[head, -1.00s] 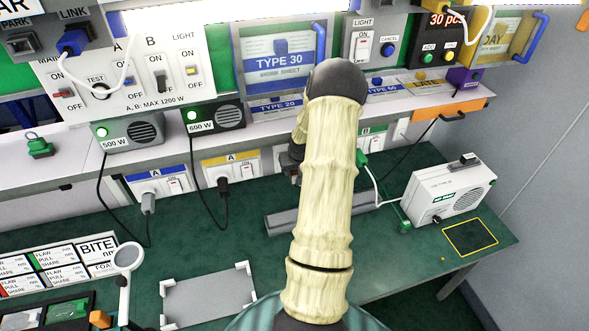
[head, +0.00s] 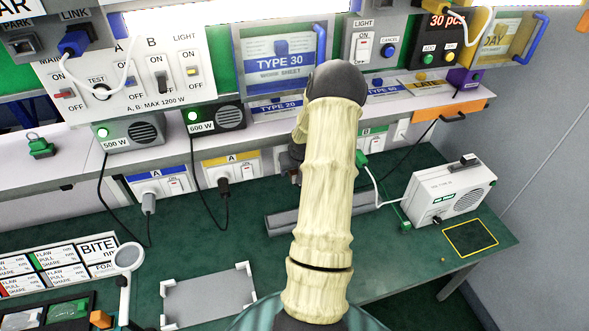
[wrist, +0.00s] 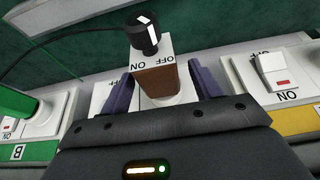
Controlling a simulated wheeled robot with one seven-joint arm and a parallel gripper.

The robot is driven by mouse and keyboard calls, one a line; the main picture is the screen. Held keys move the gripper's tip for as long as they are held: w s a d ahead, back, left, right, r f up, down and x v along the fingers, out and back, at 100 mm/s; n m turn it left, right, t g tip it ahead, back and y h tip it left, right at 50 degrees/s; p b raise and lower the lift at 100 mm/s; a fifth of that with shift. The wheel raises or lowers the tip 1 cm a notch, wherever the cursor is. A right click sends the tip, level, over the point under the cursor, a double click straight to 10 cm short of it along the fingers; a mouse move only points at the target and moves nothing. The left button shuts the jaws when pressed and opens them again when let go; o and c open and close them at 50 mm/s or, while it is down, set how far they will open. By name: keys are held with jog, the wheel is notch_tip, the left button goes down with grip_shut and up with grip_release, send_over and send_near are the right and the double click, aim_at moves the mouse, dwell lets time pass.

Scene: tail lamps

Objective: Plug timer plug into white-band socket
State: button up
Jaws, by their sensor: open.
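A block-shaped plug (wrist: 157,80), which looks like the timer plug, has a brown face, ON and OFF marks and a black knob (wrist: 145,35) with a white mark. It stands between the two purple fingers of my gripper (wrist: 161,74). The fingers are apart, one on each side of it. Its lower end is at a white socket plate (wrist: 104,98); I cannot tell how deep it sits. That plate's band is hidden behind my gripper. In the head view my arm covers this spot, and only a dark part of my gripper (head: 292,160) shows.
A green plug (wrist: 22,103) sits at the green-band B socket on the wrist view's left; a yellow-band socket (wrist: 275,80) is at its right. In the head view, a grey plug (head: 148,203) and a black plug (head: 223,188) have cords. A white radio-like box (head: 448,190) stands right.

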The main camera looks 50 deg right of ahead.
jog(key=b+v, duration=0.2)
jog(key=v, duration=1.5)
jog(key=shift+r+b, duration=0.15)
jog(key=shift+b, duration=0.2)
jog(key=shift+s+a, duration=0.1)
jog(key=w+a+f+n+y, duration=0.1)
jog(key=w+a+n, duration=0.15)
jog(key=a, duration=1.55)
jog(key=s+a+n, duration=0.1)
jog(key=s+a, duration=0.3)
jog(key=a, duration=0.5)
jog(key=s+a+f+n+g+y, duration=0.1)
jog(key=s+a+n, duration=0.1)
jog(key=s+a, duration=0.3)
jog(key=a, duration=0.3)
jog(key=shift+s+a+f+b, duration=0.2)
jog(key=shift+a+f+b, duration=0.15)
jog(key=shift+b, duration=0.05)
